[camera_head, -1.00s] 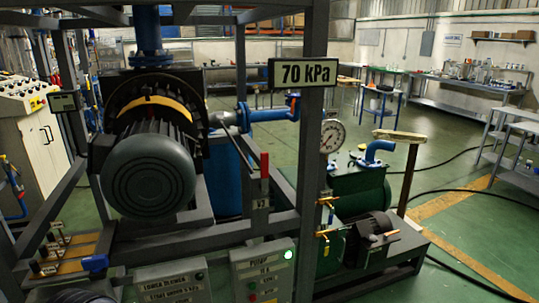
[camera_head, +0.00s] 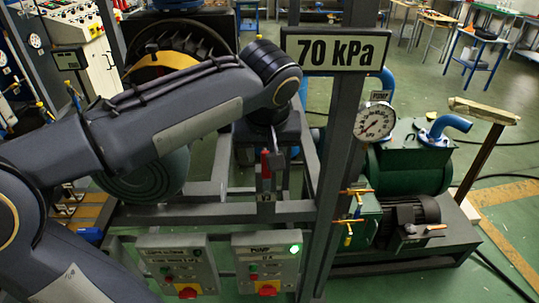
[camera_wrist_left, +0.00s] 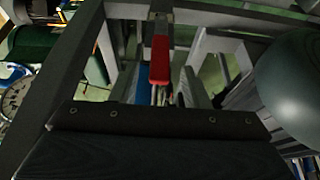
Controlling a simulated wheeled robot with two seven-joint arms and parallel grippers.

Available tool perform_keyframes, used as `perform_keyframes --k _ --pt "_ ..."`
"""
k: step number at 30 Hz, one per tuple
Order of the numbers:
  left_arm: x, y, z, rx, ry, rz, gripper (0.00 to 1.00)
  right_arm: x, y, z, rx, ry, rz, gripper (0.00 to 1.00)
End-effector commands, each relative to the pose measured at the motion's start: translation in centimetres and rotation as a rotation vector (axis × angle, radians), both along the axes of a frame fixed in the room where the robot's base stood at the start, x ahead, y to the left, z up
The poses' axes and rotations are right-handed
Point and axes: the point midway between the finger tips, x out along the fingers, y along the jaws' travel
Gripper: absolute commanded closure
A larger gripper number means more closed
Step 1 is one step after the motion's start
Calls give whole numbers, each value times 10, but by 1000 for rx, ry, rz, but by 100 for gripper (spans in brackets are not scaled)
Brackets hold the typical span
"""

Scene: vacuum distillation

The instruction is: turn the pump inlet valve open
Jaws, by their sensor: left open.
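A red lever handle (camera_head: 266,163) stands upright on the frame behind the two control boxes, above a small tag (camera_head: 265,197); I take it for the pump inlet valve. It also shows in the left wrist view (camera_wrist_left: 159,62), just ahead of the dark gripper body. My left arm comes in from the left and bends down at the wrist. My left gripper (camera_head: 272,160) points down at the red handle and is open. The handle is close to the fingers; I cannot tell whether they touch it. My right gripper is not in view.
A 70 kPa sign (camera_head: 337,50) and a steel post stand just right of my wrist. A pressure gauge (camera_head: 376,121) and the green pump (camera_head: 410,165) are further right. Control boxes (camera_head: 267,262) with a lit green lamp are below.

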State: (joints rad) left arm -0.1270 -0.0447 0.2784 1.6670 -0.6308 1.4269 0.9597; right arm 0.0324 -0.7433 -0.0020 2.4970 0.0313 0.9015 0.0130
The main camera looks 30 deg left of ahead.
Motion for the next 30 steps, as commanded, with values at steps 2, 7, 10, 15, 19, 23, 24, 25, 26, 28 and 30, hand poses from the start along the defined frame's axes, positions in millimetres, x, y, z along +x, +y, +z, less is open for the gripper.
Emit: perform_keyframes --k 2,7,10,15,19,23,24,25,26,28,30 --pt "3 4 -13 1 5 2 58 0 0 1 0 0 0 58" --pt "10 7 -30 0 3 -1 58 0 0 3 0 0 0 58" --pt "12 8 -35 0 2 -1 58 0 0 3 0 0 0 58" --pt "12 8 -36 -1 0 0 58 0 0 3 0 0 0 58" --pt "12 8 -36 -1 0 0 63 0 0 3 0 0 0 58" --pt "12 8 -36 -1 0 0 80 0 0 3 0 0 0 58" --pt "12 8 -36 -1 1 -1 86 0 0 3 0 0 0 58" --pt "12 8 -36 -1 1 -1 90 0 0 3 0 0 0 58" --pt "12 8 -36 -1 0 0 94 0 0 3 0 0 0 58" --pt "12 8 -36 -1 1 -1 100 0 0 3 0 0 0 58" --pt "12 8 -36 -1 0 0 100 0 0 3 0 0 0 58"
